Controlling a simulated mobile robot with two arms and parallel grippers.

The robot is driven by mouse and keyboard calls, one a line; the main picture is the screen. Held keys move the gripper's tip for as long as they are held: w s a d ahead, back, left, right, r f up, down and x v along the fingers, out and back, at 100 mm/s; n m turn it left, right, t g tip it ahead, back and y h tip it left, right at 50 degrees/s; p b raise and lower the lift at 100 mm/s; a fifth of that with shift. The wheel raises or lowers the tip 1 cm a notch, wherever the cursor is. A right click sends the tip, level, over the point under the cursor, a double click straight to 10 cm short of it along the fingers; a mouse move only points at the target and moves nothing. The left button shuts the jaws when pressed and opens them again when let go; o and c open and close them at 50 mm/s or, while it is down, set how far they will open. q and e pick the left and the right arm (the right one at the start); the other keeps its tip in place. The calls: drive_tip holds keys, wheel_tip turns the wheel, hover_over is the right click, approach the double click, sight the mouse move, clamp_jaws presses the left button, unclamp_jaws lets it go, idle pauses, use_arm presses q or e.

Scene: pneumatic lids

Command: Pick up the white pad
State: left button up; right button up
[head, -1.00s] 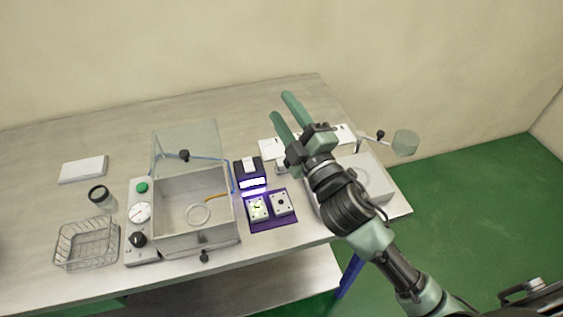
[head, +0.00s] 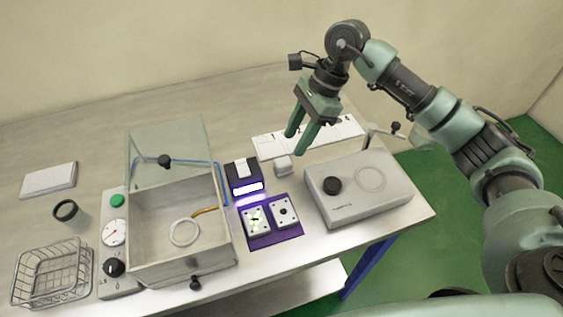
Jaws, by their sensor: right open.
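Two things could be the white pad, and I cannot tell which is meant. One is a small white block (head: 283,165) on the table right of the dark lit device. The other is a flat white slab (head: 48,180) at the far left of the table. My right gripper (head: 297,144) is open and empty, its green fingers pointing down above the table, just above and right of the small white block in the picture. It does not appear to touch the block. My left gripper is not in view.
A clear-lidded box (head: 180,250) stands open at centre left, beside a control panel with a gauge (head: 114,232). A wire basket (head: 50,272) is front left. A purple mat (head: 272,238) carries two white plates. A grey machine (head: 358,190) stands right; a white strip (head: 330,133) lies behind.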

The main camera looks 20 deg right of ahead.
sight(283, 161)
drive_tip(key=p+x, duration=0.1)
drive_tip(key=x, duration=0.1)
drive_tip(key=p+x, duration=0.1)
drive_tip(key=x, duration=0.3)
drive_tip(key=shift+s+a+p, duration=0.3)
drive_tip(key=shift+a+p, duration=0.1)
drive_tip(key=shift+a, duration=0.15)
drive_tip(key=shift+a+f, duration=0.15)
drive_tip(key=shift+f, duration=0.4)
clamp_jaws()
